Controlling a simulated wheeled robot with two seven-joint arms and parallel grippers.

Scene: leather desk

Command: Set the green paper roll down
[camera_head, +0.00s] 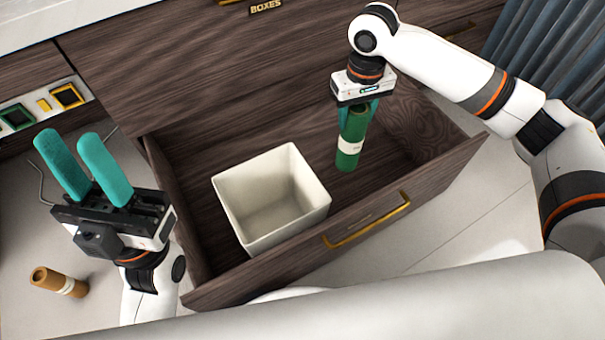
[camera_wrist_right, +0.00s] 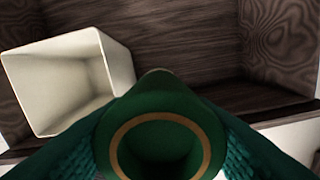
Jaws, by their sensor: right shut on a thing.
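The green paper roll (camera_head: 351,146) has a pale band and stands near upright inside the open wooden drawer, right of a white square bin. My right gripper (camera_head: 356,104) is above it and shut on its upper end. In the right wrist view the roll's open round end (camera_wrist_right: 160,145) sits between the two teal fingers. I cannot tell whether its lower end touches the drawer floor. My left gripper (camera_head: 80,165) is open and empty, with teal fingers apart, left of the drawer.
The empty white bin (camera_head: 307,183) stands in the drawer; it also shows in the right wrist view (camera_wrist_right: 118,62). The drawer front (camera_head: 420,188) has a gold handle. A brown roll (camera_head: 58,282) lies on the floor at lower left. Blue curtains (camera_head: 560,50) hang at upper right.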

